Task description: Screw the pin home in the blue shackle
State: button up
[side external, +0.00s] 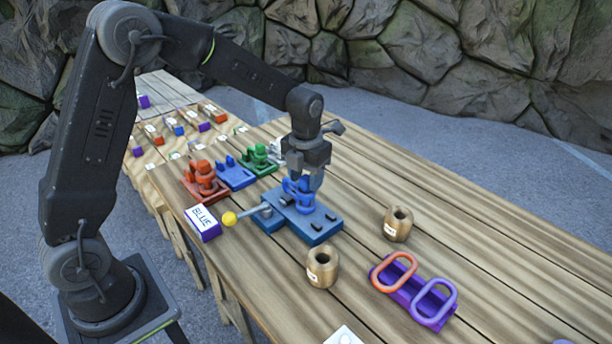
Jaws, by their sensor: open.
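The blue shackle (294,192) stands on a blue fixture block (316,227) on the wooden table. The pin cannot be made out separately from the shackle and fingers.
A white-topped box marked BLUE (203,222) stands left of the fixture. Red (203,182), blue (234,176) and green (258,160) holders stand behind. The right side is clear.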

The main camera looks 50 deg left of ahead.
jog(key=shift+r, duration=2.25)
